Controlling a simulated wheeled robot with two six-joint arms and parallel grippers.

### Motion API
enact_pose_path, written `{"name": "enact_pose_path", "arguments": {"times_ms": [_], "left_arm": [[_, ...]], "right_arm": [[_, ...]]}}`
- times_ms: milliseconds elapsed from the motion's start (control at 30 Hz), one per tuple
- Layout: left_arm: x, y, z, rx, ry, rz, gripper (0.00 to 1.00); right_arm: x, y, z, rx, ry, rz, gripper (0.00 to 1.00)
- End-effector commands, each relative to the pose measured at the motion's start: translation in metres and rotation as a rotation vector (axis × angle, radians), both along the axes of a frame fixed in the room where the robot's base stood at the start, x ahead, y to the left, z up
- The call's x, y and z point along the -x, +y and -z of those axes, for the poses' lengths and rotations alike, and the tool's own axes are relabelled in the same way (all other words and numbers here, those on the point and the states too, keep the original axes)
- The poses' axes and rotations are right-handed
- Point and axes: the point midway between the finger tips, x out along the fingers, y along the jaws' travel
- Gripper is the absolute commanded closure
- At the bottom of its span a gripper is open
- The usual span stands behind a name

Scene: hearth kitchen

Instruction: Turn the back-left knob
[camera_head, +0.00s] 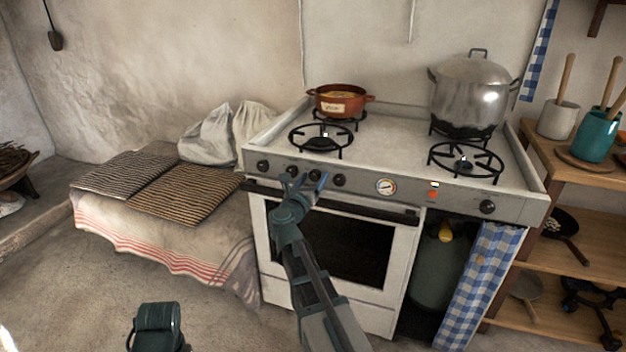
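The stove's front panel (362,186) carries a row of dark knobs at its left: the leftmost knob (263,166), a second knob (293,171), a third knob (315,175) and a fourth knob (340,180). No marking that ties a knob to a burner is readable. My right gripper (308,182) is at the panel, in front of the second and third knobs, and partly covers them. Its fingers look spread apart. I cannot tell whether it touches a knob. My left gripper is out of view; only part of my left arm shows at the bottom.
A red-brown pot (340,107) stands on the back-left burner, and a large lidded steel pot (468,100) at the back right. The front-left burner (320,141) and front-right burner (465,164) are bare. The oven door handle (395,215) runs just below the knobs.

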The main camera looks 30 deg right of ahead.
Motion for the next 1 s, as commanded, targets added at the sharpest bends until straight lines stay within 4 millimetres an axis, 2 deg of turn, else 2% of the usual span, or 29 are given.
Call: {"name": "enact_pose_path", "arguments": {"times_ms": [33,300,400,733,1000], "left_arm": [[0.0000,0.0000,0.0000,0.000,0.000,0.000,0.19],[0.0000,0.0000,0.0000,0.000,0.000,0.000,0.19],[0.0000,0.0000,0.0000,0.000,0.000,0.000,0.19],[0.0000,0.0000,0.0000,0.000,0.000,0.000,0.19],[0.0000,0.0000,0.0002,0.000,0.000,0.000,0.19]], "right_arm": [[0.0000,0.0001,0.0000,0.000,0.000,0.000,0.38],[0.0000,0.0004,0.0001,0.000,0.000,0.000,0.87],[0.0000,0.0004,0.0000,0.000,0.000,0.000,1.00],[0.0000,0.0004,0.0001,0.034,0.040,0.000,1.00],[-0.0002,0.0006,0.0003,0.160,0.188,0.000,1.00]]}}
